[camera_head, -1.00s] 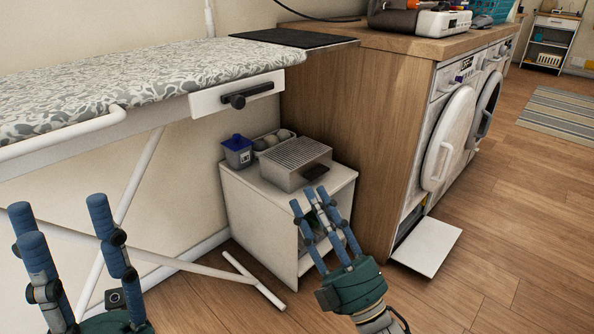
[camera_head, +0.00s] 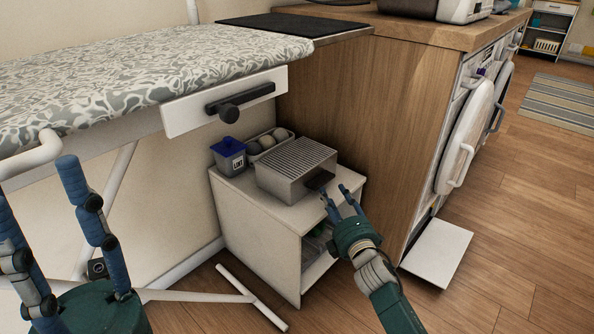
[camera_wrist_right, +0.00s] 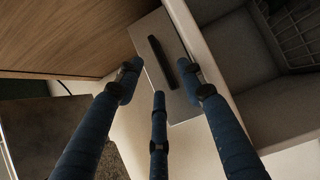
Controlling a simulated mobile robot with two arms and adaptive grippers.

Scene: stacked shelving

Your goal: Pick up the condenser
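The condenser (camera_head: 288,165) appears to be the grey box with a ribbed top on a small white cabinet (camera_head: 255,235). Its black handle (camera_head: 320,180) is on the end facing my right gripper (camera_head: 337,192). In the right wrist view, the condenser's plain grey end (camera_wrist_right: 150,35) and dark handle (camera_wrist_right: 162,62) lie just beyond the spread fingertips (camera_wrist_right: 160,85). My right gripper is open and empty, close to the handle; I cannot tell whether it touches. My left gripper (camera_head: 38,180) is open and empty at lower left, in front of the ironing board.
A blue-lidded bin (camera_head: 229,160) and a tray of balls (camera_head: 268,142) stand behind the condenser. An ironing board (camera_head: 140,75) is at left. A wooden counter side (camera_head: 390,130) rises at right.

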